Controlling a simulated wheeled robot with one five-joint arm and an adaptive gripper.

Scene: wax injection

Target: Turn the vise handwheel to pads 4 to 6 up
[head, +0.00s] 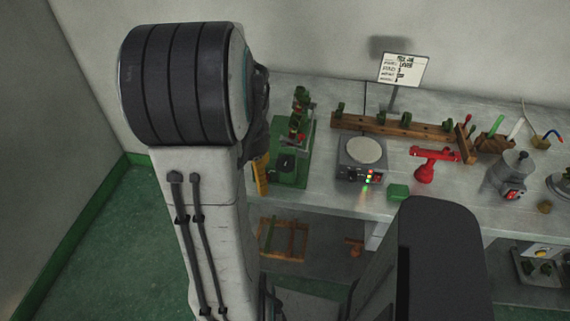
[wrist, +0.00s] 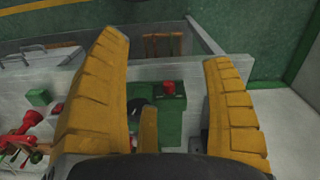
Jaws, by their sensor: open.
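A red vise-like fixture (head: 425,172) with a crossbar stands on the bench right of the scale; part of it shows at the left edge of the wrist view (wrist: 32,119). I cannot make out a handwheel or pad numbers on it. A green machine (head: 291,168) with an upright stack stands at the bench's left end. In the head view my arm hides most of the gripper.
A scale with a round plate (head: 364,150) and a green block (head: 398,192) sit near the vise. A wooden rail (head: 390,125) runs behind them, with a sign (head: 402,69) at the back. A grey pot (head: 511,175) stands right. A lower shelf holds a wooden frame (head: 283,239).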

